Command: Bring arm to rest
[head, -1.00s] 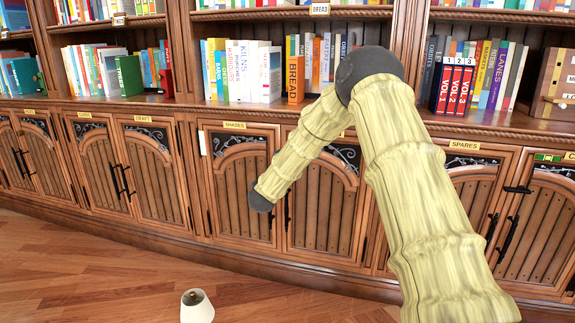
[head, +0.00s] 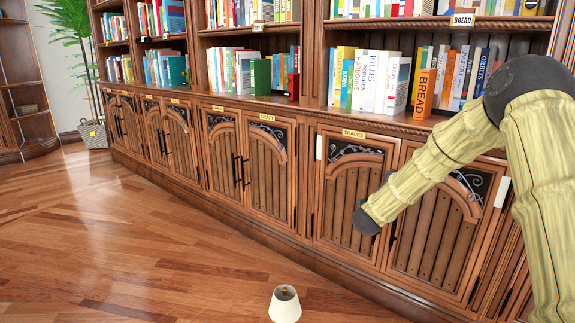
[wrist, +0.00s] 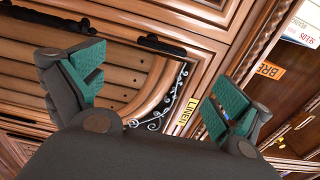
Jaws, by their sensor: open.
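My gripper (wrist: 157,88) is open in the wrist view, its two green-padded fingers spread wide with nothing between them. Beyond it are a wooden cupboard door with dark ironwork and a yellow LINEN label (wrist: 187,117). My arm (head: 540,165) shows at the right of the head view, bent at a dark joint, with a pale sleeved link reaching down and left in front of the lower cupboards. My gripper cannot be made out in the head view.
A long bookcase (head: 300,119) runs across the view, with books above and shut cupboards (head: 355,200) labelled SHADES below. A small white lampshade-like object (head: 285,305) is at the bottom edge. A potted plant (head: 95,135) stands far left. The wooden floor (head: 130,240) is clear at left.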

